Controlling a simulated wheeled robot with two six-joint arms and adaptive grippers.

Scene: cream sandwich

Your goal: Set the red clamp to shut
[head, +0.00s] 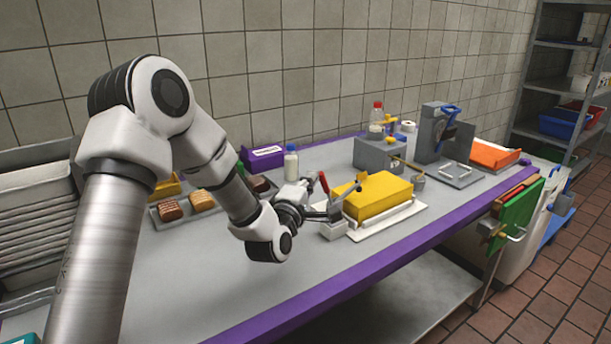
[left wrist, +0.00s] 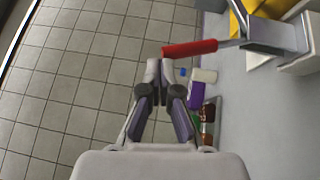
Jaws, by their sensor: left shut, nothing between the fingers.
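The red clamp's handle (head: 324,183) stands up steeply, leaning a little left, in the head view. Its grey metal base (head: 333,230) is at the near left corner of the white tray, beside a yellow block (head: 380,197). In the left wrist view the red handle (left wrist: 190,48) lies across the top, joined to a grey metal body (left wrist: 270,36). My left gripper (head: 310,187) is shut and empty just left of the handle. In the left wrist view its fingertips (left wrist: 160,68) are close to the handle's free end; I cannot tell whether they touch.
A white milk bottle (head: 291,162) and a purple box (head: 262,158) stand behind my left gripper. A tray of brown and tan blocks (head: 202,200) is at the left. Grey machines (head: 379,155) stand farther right. The counter's front is clear up to its purple edge (head: 300,308).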

